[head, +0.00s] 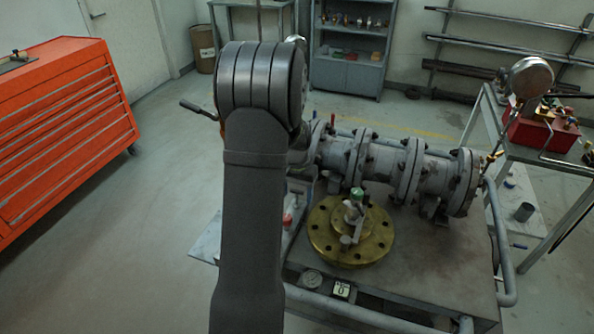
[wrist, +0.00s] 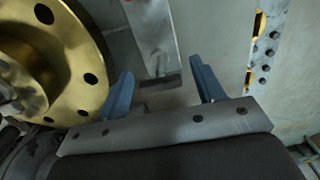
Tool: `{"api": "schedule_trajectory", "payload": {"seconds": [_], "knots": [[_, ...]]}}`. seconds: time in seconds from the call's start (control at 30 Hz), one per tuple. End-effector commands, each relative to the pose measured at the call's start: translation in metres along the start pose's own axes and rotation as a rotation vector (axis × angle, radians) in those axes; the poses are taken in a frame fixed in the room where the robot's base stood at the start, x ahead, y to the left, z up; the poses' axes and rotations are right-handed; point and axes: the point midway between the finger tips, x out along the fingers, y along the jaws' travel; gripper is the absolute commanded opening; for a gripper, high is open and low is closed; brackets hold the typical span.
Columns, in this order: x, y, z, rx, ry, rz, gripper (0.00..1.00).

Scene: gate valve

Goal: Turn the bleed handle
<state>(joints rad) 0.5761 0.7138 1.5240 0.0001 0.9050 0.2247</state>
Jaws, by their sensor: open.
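A brass flange (head: 330,250) lies flat on the cart in the head view, with a small upright fitting (head: 355,212) with a green top at its middle. A short grey stub (head: 345,240) sticks out low on that fitting. I cannot tell for sure which part is the bleed handle. In the wrist view, the brass flange (wrist: 82,48) fills the upper left. My gripper (wrist: 162,66) is open, with two blue fingers apart. A flat grey metal piece with a dark crossbar (wrist: 158,83) shows between the fingers; contact cannot be told. My arm hides the gripper in the head view.
A flanged grey pipe (head: 385,165) runs across the cart behind the brass flange. A black-ended lever (head: 195,108) sticks out left of my arm. A round gauge (head: 527,77) stands at the right. An orange tool chest (head: 60,130) is at the left, with clear floor between.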

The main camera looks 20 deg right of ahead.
Motion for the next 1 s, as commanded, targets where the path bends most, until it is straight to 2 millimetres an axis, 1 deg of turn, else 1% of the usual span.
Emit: {"api": "schedule_trajectory", "payload": {"seconds": [0.03,0.17,0.4,0.5,0.6,0.7,0.8,1.0], "knots": [[-0.011,0.000,-0.001,0.000,0.005,-0.001,0.62],[-0.041,0.000,-0.001,0.000,0.007,-0.002,0.62],[-0.101,0.000,-0.001,0.000,0.006,-0.002,0.62],[-0.122,0.000,-0.001,0.000,0.005,-0.001,0.62],[-0.139,0.000,-0.001,0.001,0.004,-0.001,0.62],[-0.151,0.000,0.000,0.001,0.003,-0.001,0.62],[-0.158,0.000,0.000,0.001,0.002,0.000,0.62],[-0.161,0.000,0.000,0.001,0.001,0.000,0.62]]}}
